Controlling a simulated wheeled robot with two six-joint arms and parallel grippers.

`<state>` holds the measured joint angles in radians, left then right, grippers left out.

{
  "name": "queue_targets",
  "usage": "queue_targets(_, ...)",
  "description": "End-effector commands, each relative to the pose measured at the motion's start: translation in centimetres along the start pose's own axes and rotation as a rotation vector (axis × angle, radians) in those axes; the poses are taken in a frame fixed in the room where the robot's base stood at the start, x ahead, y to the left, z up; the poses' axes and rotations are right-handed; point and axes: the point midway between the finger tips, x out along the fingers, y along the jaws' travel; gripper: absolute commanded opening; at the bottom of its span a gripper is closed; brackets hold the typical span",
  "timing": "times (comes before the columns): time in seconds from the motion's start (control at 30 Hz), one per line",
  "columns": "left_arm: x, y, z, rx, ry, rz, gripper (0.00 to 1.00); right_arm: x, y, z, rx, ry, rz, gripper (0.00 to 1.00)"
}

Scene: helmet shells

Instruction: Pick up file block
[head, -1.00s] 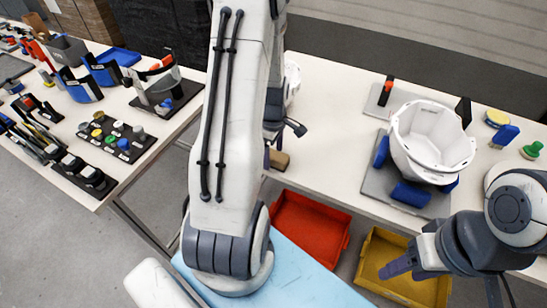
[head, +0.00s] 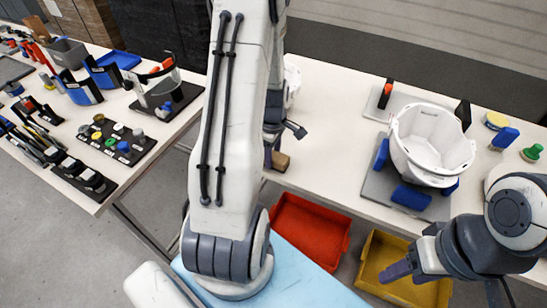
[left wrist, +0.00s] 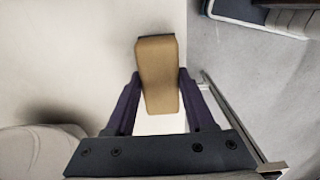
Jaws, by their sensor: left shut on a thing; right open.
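The file block, a tan block with a dark far end (left wrist: 157,62), sits between the two dark fingers of my left gripper (left wrist: 158,88) in the left wrist view. The fingers are shut on its sides. In the head view the block (head: 281,161) shows by the front edge of the white table, partly hidden by my left gripper (head: 270,157). I cannot tell whether it touches the table. My right gripper (head: 396,271) is open, at the lower right over the yellow bin.
A white helmet shell (head: 430,145) rests on a grey stand (head: 378,187) with blue pads. A red bin (head: 308,232) and a yellow bin (head: 375,255) are below the table edge. The left table (head: 110,195) holds several tools. My left arm hides part of the table.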

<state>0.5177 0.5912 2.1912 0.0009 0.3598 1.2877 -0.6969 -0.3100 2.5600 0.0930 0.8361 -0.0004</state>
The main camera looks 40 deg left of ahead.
Motion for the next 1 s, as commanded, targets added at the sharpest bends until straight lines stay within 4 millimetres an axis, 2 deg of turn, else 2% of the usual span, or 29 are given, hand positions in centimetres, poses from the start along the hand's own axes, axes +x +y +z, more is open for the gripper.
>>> queue_targets(0.2,-3.7,0.1,0.1,0.001,0.002,0.007,0.00,0.2,0.0,0.0,0.000,0.000,0.000,0.58)
queue_targets(0.4,-6.2,-2.5,4.3,0.007,0.001,0.005,0.00,0.6,0.0,0.0,0.000,0.000,0.000,0.58)
queue_targets(0.6,-8.6,-4.5,7.8,0.006,0.001,0.005,0.00,0.7,0.1,0.0,0.000,0.000,0.000,0.58)
queue_targets(0.8,-9.8,-5.7,9.6,0.003,0.000,0.002,0.00,0.7,0.1,0.0,0.000,0.000,0.000,0.58)
queue_targets(1.0,-10.2,-6.0,10.1,0.000,0.000,0.001,0.00,0.6,0.1,0.0,0.000,0.000,0.000,0.58)
